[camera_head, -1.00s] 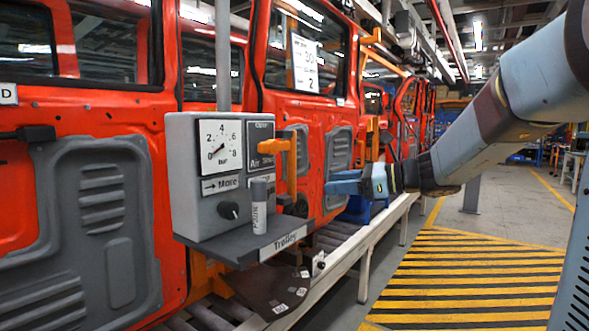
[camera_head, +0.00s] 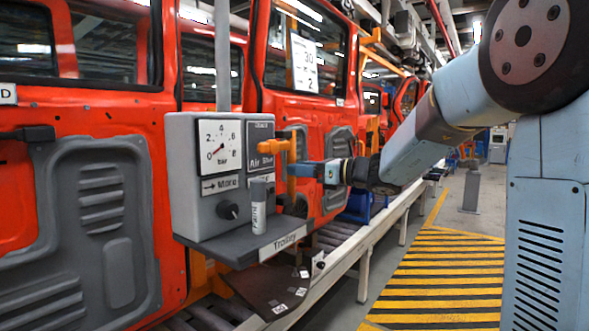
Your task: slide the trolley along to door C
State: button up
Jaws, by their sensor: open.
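The trolley (camera_head: 192,175) is a grey box with a pressure gauge (camera_head: 220,145), a dark knob (camera_head: 228,211) and a front shelf marked "Trolley" (camera_head: 284,241). It hangs on a grey post in front of the red doors. An orange handle (camera_head: 291,186) sticks out on its right side. Door C's label is not readable in view.
A white tube (camera_head: 258,206) stands on the trolley's shelf. A pale rail (camera_head: 345,262) runs along the doors. Striped floor (camera_head: 445,278) to the right is clear.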

aim_at(291, 195)
jog(key=shift+x, duration=1.65)
jog(key=shift+c, duration=0.3)
